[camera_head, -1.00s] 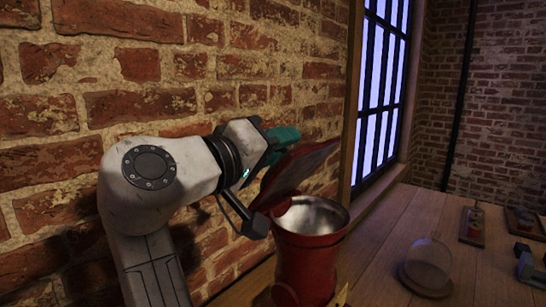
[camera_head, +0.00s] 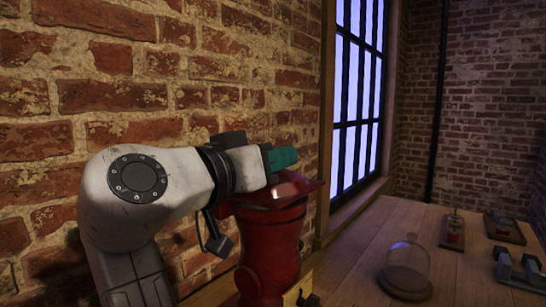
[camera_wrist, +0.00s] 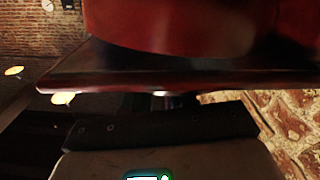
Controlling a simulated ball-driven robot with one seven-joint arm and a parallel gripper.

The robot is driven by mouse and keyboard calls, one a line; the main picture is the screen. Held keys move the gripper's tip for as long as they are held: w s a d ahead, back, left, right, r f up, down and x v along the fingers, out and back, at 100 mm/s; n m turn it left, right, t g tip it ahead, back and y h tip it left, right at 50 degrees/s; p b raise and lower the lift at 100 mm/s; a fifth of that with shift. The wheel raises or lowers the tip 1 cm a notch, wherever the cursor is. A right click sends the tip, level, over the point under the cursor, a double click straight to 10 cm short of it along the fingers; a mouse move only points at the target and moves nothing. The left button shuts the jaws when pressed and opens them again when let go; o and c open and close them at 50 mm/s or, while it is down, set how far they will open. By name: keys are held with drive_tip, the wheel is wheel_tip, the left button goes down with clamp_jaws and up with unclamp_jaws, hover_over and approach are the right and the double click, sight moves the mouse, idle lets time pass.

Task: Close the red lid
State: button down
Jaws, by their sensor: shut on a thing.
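The red jar (camera_head: 270,250) stands at the wall side of the table in the head view. Its red lid (camera_head: 290,187) lies nearly level across the top and hides the jar's mouth. I cannot tell whether it is fully flush with the rim. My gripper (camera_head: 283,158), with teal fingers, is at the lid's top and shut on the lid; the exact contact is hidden. In the wrist view the lid's edge (camera_wrist: 200,75) crosses the middle as a dark red slab, with a red rounded surface beyond it. The fingertips are not clear there.
A glass dome on a wooden base (camera_head: 405,280) stands right of the jar. Small devices on wooden boards (camera_head: 453,234) sit farther right. A yellow piece (camera_head: 298,292) is close to the jar's front. The brick wall (camera_head: 130,85) is close behind my arm.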

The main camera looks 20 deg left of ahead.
drive_tip(key=shift+d+f, duration=0.15)
drive_tip(key=shift+f, duration=0.2)
drive_tip(key=shift+s+d, duration=0.1)
idle(0.3)
drive_tip(key=c, duration=1)
unclamp_jaws()
drive_tip(key=shift+o, duration=0.2)
drive_tip(key=shift+f, duration=0.1)
drive_tip(key=shift+s, duration=0.1)
